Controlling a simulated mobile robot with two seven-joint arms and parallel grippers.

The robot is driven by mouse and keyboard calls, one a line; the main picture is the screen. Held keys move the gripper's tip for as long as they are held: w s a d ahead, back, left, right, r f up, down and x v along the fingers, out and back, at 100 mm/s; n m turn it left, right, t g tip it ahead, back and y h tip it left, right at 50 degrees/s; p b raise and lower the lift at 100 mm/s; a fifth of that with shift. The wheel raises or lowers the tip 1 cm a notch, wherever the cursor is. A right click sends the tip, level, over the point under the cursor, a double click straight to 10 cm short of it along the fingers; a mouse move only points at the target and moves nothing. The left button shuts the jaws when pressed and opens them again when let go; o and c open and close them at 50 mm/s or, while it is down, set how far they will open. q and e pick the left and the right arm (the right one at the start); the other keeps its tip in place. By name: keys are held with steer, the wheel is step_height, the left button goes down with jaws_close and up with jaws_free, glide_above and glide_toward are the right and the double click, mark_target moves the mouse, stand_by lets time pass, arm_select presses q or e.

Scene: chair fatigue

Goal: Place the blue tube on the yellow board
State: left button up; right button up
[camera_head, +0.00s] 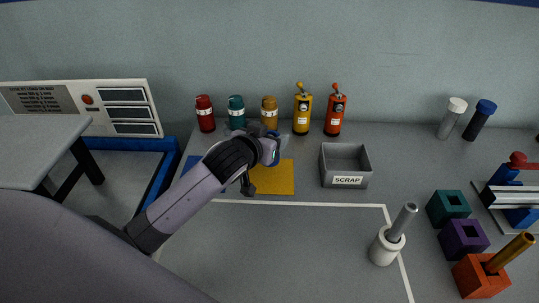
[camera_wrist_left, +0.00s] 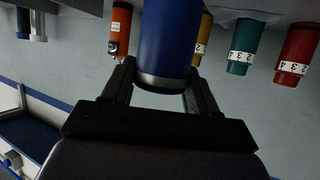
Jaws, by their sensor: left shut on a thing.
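My left gripper (camera_head: 250,178) is over the left part of the yellow board (camera_head: 280,180) in the head view and covers some of it. In the left wrist view its two fingers (camera_wrist_left: 158,88) are shut on the blue tube (camera_wrist_left: 165,40), a dark blue cylinder with a silver band at the end near the palm. My right gripper is not in view.
Red (camera_head: 205,114), teal (camera_head: 236,111) and ochre (camera_head: 269,112) containers stand behind the board, with yellow (camera_head: 302,112) and orange (camera_head: 335,114) bottles beside them. A grey scrap bin (camera_head: 345,182) is to the right. A blue board (camera_head: 190,164) lies to the left.

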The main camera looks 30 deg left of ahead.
arm_select(q)
steer(key=shift+f, duration=2.55)
steer(key=shift+b, duration=0.3)
steer(key=shift+f, duration=0.2)
steer(key=o, duration=1.1)
steer(key=shift+r, duration=0.2)
steer(key=v, duration=1.2)
